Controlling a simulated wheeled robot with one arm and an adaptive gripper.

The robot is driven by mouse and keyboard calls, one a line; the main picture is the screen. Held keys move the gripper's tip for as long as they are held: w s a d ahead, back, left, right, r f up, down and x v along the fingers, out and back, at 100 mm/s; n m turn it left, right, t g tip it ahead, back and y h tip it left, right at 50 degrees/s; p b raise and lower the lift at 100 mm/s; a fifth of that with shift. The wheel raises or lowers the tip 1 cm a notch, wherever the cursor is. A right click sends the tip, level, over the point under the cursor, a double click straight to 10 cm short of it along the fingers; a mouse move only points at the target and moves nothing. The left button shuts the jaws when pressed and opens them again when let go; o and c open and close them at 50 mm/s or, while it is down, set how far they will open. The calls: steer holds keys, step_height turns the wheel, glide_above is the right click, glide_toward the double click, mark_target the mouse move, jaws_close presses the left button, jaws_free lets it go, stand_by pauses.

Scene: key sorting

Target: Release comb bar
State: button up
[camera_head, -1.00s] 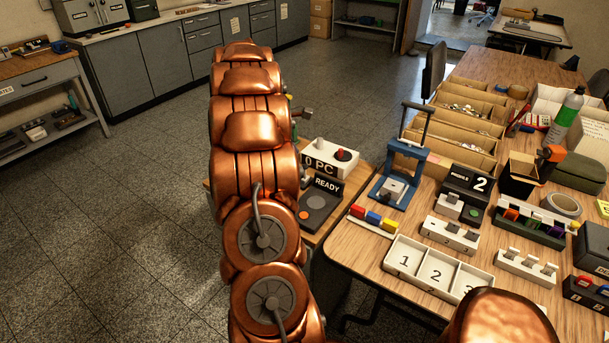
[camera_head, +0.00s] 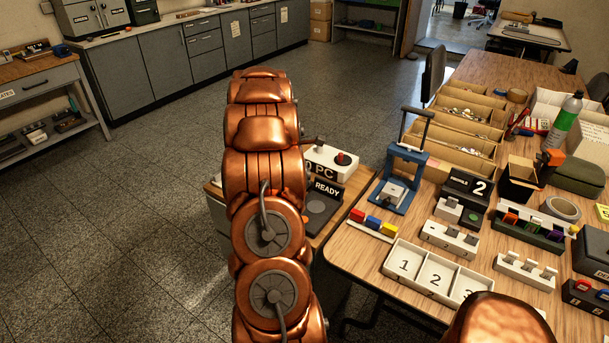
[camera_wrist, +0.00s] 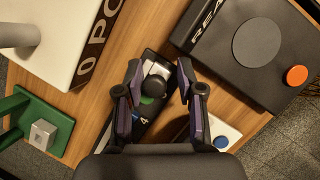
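My gripper (camera_wrist: 158,66) shows in the wrist view, its two dark fingers apart. A black round knob (camera_wrist: 155,86) with a green part under it lies between them, on a narrow black base marked 4 (camera_wrist: 143,120). I see gaps beside the knob; whether a finger touches it I cannot tell. I cannot make out which part is the comb bar. In the head view my arm hides the gripper and this base.
The white 10 PC box (camera_head: 331,162) and dark READY box (camera_head: 322,210) stand close by. In the wrist view, a green fixture (camera_wrist: 40,128) is at left and a blue button (camera_wrist: 221,142) at lower right. The table at right holds a blue press (camera_head: 402,178) and numbered tray (camera_head: 433,272).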

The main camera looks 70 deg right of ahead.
jaws_close()
steer(key=shift+d+r+p, duration=0.1)
steer(key=shift+r+p, duration=0.1)
steer(key=shift+p, duration=0.6)
steer(key=shift+d+y+p, duration=0.1)
steer(key=shift+y+p, duration=0.3)
steer(key=shift+f, duration=0.1)
jaws_free()
